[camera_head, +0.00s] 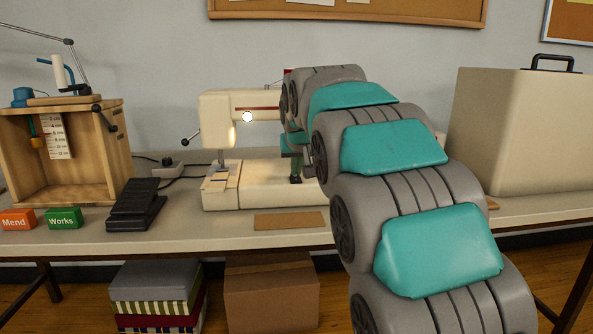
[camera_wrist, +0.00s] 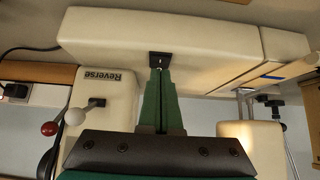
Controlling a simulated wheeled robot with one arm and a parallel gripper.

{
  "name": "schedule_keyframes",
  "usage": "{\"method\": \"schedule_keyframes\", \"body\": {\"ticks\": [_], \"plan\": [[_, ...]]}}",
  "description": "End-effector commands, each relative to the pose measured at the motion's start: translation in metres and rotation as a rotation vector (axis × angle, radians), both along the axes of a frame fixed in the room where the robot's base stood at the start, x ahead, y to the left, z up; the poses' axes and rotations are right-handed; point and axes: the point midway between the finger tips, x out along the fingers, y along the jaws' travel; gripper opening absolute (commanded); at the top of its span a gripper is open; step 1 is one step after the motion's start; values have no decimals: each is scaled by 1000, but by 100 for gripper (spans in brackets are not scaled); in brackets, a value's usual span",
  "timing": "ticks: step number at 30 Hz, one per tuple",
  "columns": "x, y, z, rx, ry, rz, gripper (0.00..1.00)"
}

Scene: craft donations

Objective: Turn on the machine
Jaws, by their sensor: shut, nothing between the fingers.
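A cream sewing machine (camera_head: 222,112) stands on the table in the head view, partly hidden behind my arm. The wrist view shows the machine (camera_wrist: 215,35) upside down, with a "Reverse" label and a small lever (camera_wrist: 97,103) on its column. A small black switch plate (camera_wrist: 158,59) with a light mark is set in the machine's cream base. My gripper (camera_wrist: 160,75) is shut and empty, its green fingertips right at this plate. I cannot tell whether they touch it. In the head view my gripper (camera_head: 296,178) is low in front of the machine.
A black foot pedal (camera_head: 136,203) lies left of the machine, near red "Mend" (camera_head: 17,220) and green "Works" (camera_head: 63,219) blocks. An open wooden box (camera_head: 112,150) stands at left, a large cream case (camera_head: 520,125) at right. A flat brown piece (camera_head: 290,222) lies in front of the machine.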

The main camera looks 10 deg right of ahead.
Motion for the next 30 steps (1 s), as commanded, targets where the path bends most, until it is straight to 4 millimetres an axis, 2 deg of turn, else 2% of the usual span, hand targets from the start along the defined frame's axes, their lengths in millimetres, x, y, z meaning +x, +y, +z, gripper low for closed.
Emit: {"method": "schedule_keyframes", "body": {"ticks": [17, 20, 26, 30], "plan": [[-1, 0, 10, 0, 0, 0, 0], [-4, -1, 19, 0, 0, 0, 0], [-15, -2, 51, 0, -3, 0, 0], [-41, 0, 67, 0, -5, 0, 0]]}}
